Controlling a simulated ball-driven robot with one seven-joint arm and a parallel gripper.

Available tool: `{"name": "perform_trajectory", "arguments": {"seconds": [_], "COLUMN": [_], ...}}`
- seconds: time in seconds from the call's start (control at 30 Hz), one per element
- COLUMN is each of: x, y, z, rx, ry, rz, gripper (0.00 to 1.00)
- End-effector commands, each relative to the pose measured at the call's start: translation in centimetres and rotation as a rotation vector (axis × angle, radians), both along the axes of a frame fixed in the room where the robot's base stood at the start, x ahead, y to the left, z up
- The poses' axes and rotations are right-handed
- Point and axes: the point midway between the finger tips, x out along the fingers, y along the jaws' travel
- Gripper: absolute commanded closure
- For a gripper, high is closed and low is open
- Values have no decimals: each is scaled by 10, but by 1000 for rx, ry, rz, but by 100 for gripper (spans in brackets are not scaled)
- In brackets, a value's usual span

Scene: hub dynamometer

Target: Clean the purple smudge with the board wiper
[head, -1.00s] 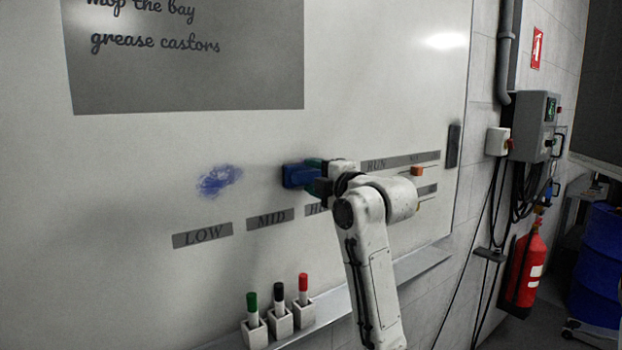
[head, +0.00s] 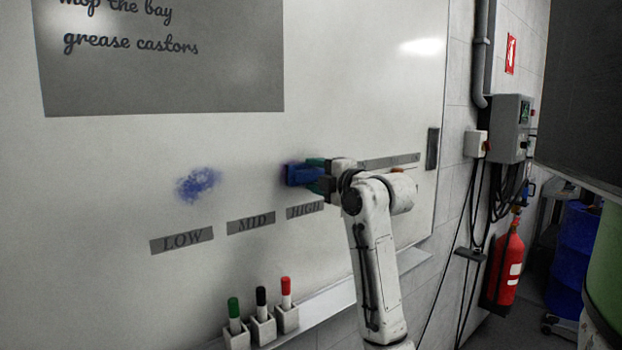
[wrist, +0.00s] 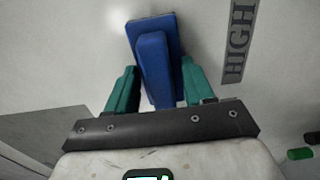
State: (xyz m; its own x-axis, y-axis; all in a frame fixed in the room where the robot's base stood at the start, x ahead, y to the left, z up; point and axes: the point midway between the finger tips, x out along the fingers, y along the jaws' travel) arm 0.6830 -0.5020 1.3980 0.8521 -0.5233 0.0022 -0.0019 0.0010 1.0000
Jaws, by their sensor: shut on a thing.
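The board wiper (head: 303,176) is blue and blocky, held by my gripper (head: 322,178) at the whiteboard, above the HIGH label. In the wrist view the wiper (wrist: 155,62) sits between the green fingers of my gripper (wrist: 160,82), which are shut on it. A faint purple tinge (head: 286,168) shows on the board at the wiper's left edge; the wiper hides whatever lies behind it. A separate blue smudge (head: 198,184) lies further left, above LOW and MID. I cannot tell for sure whether the wiper touches the board.
Labels LOW (head: 182,240), MID (head: 251,223) and HIGH (head: 305,210) run below the smudges. Green, black and red markers (head: 261,312) stand in holders at the tray (head: 335,300). A grey panel with writing (head: 160,65) is above. The board between blue smudge and wiper is clear.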

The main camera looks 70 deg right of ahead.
Motion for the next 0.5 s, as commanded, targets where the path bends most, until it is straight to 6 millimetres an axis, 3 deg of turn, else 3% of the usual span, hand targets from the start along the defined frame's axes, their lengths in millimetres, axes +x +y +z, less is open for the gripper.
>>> {"name": "perform_trajectory", "arguments": {"seconds": [0.5], "x": [-18], "y": [-28], "z": [-1], "rx": [1], "ry": [0], "rz": [-1], "gripper": [72]}}
